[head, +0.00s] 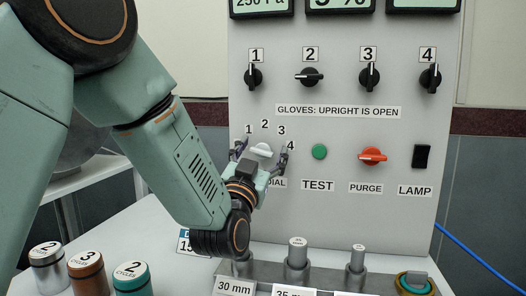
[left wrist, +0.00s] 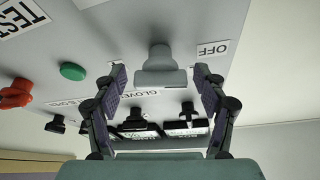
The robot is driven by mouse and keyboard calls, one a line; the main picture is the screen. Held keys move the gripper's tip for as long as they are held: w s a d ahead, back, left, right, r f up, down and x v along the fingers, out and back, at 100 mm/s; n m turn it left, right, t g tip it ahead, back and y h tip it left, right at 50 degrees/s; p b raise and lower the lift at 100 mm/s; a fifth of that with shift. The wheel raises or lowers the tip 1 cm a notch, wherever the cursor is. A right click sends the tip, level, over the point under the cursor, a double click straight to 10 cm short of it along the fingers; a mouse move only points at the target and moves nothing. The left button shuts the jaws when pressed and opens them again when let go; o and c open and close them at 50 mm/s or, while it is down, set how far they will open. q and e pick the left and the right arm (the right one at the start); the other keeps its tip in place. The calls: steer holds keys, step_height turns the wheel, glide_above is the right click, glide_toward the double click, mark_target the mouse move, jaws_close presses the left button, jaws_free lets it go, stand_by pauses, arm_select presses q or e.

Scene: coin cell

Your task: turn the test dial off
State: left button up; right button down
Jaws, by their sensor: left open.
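The test dial (head: 260,150) is a light grey knob on the upright panel, with labels 1 to 4 around it. It also shows in the left wrist view (left wrist: 160,68), with an OFF label (left wrist: 213,48) beside it. My left gripper (head: 262,157) is open, with one finger on each side of the dial. In the left wrist view the fingers (left wrist: 160,76) stand apart with gaps to the knob. The gripper hides part of the dial's surround and its name label in the head view. Which number the dial points to is hard to tell. My right gripper is out of view.
Right of the dial are a green TEST button (head: 319,151), a red PURGE knob (head: 372,156) and a black LAMP switch (head: 422,157). Black knobs numbered 1 to 4 sit above. Below are a metal rack (head: 330,278) with grey posts and several labelled cylinders (head: 88,273).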

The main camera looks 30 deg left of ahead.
arm_select(q)
steer(key=shift+s+a, duration=0.1)
steer(key=shift+c, duration=0.5)
steer(key=c, duration=1.1)
steer(key=shift+n+y, duration=0.3)
steer(key=shift+n, duration=0.3)
steer(key=o, duration=1.2)
steer(key=shift+r, duration=0.1)
step_height(320, 180, up, 10)
steer(key=shift+f, duration=0.1)
